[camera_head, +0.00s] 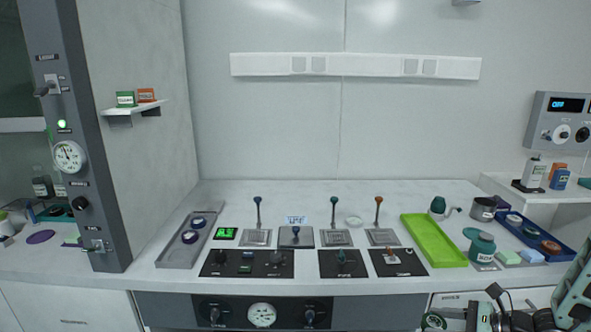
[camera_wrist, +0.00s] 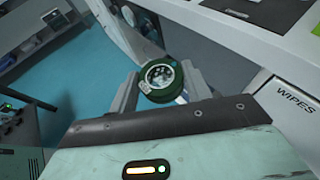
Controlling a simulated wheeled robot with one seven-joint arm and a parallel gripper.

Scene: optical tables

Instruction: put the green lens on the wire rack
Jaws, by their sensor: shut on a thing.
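The green lens (camera_wrist: 148,90) is a round dark green ring with a clear centre. My gripper (camera_wrist: 160,84) is shut on it, with one finger on each side, in the wrist view. In the head view a green ring, likely the same lens (camera_head: 434,321), shows at the bottom edge, at the end of my arm, in front of the bench. I cannot pick out a wire rack with certainty in either view.
A grey tray (camera_head: 171,252) with round parts stands at the bench's left. A lime green tray (camera_head: 434,252) lies right of the levers and control panels (camera_head: 248,272). Jars and a blue tray (camera_head: 552,256) crowd the right. The wrist view shows blue floor (camera_wrist: 85,75) and a WIPES box (camera_wrist: 290,104).

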